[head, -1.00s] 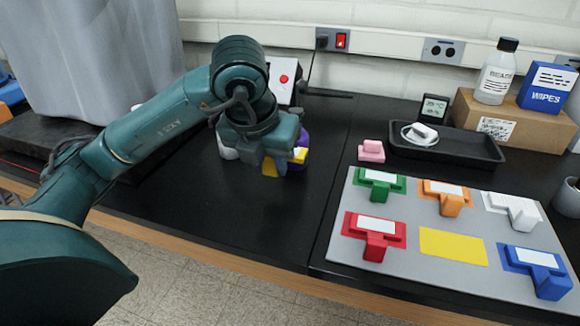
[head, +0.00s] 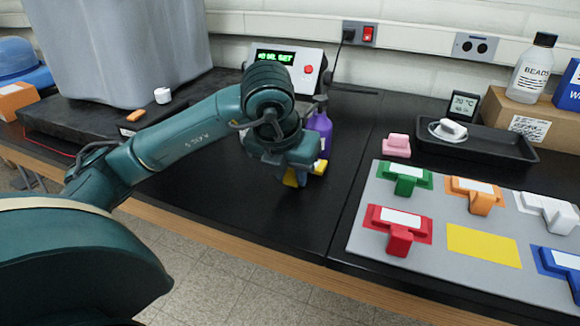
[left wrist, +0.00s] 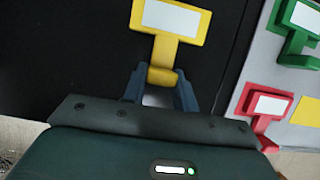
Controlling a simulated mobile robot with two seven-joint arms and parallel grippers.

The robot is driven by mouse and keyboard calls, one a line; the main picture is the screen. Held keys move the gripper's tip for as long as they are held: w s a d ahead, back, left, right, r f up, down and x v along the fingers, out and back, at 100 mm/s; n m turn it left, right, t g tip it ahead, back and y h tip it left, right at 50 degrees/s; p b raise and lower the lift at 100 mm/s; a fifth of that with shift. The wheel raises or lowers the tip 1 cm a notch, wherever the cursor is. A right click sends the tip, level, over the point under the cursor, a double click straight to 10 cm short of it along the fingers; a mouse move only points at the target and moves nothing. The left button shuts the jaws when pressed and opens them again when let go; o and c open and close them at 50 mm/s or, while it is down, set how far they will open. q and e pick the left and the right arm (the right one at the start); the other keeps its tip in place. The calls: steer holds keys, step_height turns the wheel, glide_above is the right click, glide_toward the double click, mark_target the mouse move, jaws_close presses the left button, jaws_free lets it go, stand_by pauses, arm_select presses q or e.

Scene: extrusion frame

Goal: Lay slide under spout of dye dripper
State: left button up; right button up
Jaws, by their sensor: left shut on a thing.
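The slide is a yellow T-shaped piece with a white label. In the left wrist view the yellow slide (left wrist: 195,35) extends ahead of my left gripper (left wrist: 161,78), whose two fingers are shut on its handle. In the head view my left gripper (head: 290,176) is over the black bench, and only bits of the yellow slide (head: 320,168) show past it. The dye dripper (head: 308,70), with a lit green display and red button, stands behind my arm; its spout is hidden. A purple bottle (head: 320,125) stands just beyond the gripper. My right gripper is not in view.
On the right, a grey board (head: 365,220) holds green, orange, white, red and blue T-pieces and a bare yellow patch (head: 483,245). A pink piece (head: 397,146) and a black tray (head: 490,150) lie behind it. The bench's front middle is clear.

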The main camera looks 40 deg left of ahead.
arm_select(q)
steer(key=shift+f, duration=0.15)
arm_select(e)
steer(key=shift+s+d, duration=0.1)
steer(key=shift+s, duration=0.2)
arm_select(q)
steer(key=shift+f+b, duration=0.65)
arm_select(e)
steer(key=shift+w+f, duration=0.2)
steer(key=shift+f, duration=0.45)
arm_select(q)
steer(key=o, duration=1.1)
steer(key=shift+c, duration=0.2)
steer(key=shift+o, duration=0.3)
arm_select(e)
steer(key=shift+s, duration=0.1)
